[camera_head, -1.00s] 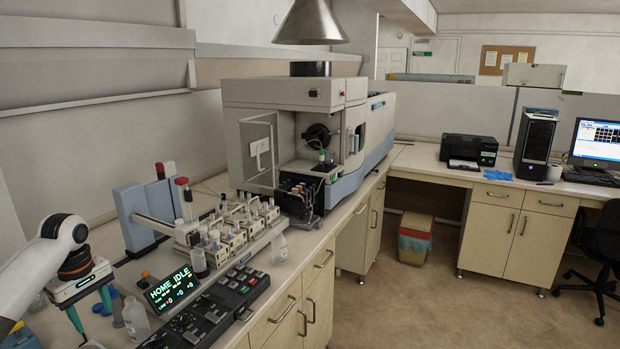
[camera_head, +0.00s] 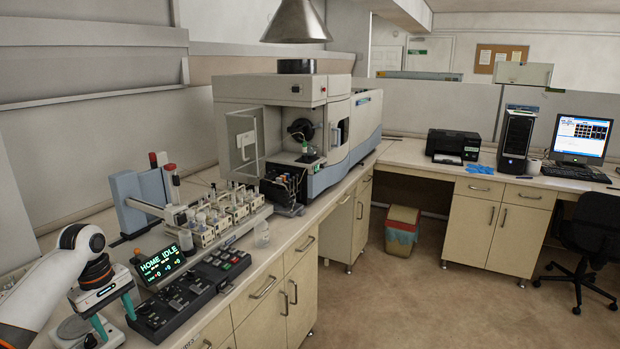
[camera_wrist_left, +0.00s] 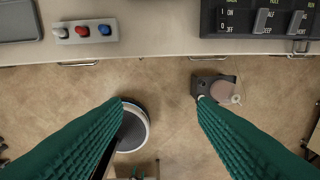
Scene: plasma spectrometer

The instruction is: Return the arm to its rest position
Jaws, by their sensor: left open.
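My left arm (camera_head: 50,275) comes in from the lower left, bent downward at the wrist. My left gripper (camera_head: 114,316) is open, its two teal fingers pointing down beside the control panel. In the left wrist view the gripper (camera_wrist_left: 160,100) shows its ribbed teal fingers wide apart with nothing between them. Below that gap are the floor and the bench's front edge. My right gripper is in neither view.
The black control panel (camera_head: 185,297) and a green-lettered "HOME IDLE" display (camera_head: 162,262) stand close right of the gripper. The vial rack (camera_head: 225,222) and spectrometer (camera_head: 268,115) lie farther back. A round-topped device (camera_head: 72,330) is below the wrist. Open floor (camera_head: 400,310) lies right.

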